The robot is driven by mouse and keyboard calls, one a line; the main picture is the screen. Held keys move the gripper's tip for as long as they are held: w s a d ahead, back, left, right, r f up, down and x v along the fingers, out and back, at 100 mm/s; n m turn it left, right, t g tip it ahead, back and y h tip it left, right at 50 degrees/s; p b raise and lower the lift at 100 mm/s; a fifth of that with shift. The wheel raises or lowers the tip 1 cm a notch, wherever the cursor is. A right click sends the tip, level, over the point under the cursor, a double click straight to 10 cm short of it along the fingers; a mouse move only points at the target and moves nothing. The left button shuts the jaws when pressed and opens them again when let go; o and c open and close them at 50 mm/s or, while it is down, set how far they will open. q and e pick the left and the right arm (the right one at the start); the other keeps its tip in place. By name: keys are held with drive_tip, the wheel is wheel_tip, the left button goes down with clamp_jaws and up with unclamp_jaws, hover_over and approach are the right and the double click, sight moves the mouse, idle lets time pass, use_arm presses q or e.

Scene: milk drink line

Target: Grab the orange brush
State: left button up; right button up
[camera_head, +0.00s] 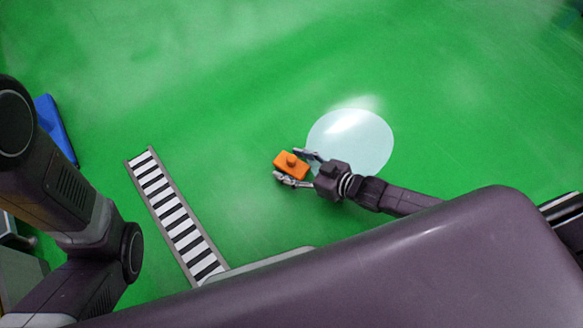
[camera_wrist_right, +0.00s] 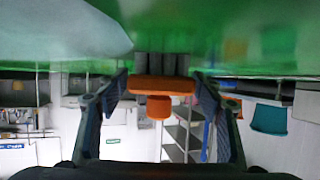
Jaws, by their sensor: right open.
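The orange brush (camera_head: 291,163) is a small block with a round knob on top, above the green floor in the head view. My right gripper (camera_head: 287,164) is open, with one finger on each side of the brush. In the right wrist view the orange brush (camera_wrist_right: 162,86) shows its knob and grey bristles between the two open fingers of my right gripper (camera_wrist_right: 162,92). Gaps seem to show beside it there; contact is hard to tell. My left arm shows at the left of the head view, but its gripper is out of view.
A pale round puddle-like patch (camera_head: 366,140) lies on the green floor just right of the brush. A striped black-and-white strip with grey rails (camera_head: 172,210) lies to the left. A blue object (camera_head: 55,128) is at the far left. The upper floor is clear.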

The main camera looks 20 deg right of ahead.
drive_tip(key=c, duration=1.3)
drive_tip(key=shift+o, duration=0.2)
drive_tip(key=shift+r, duration=0.15)
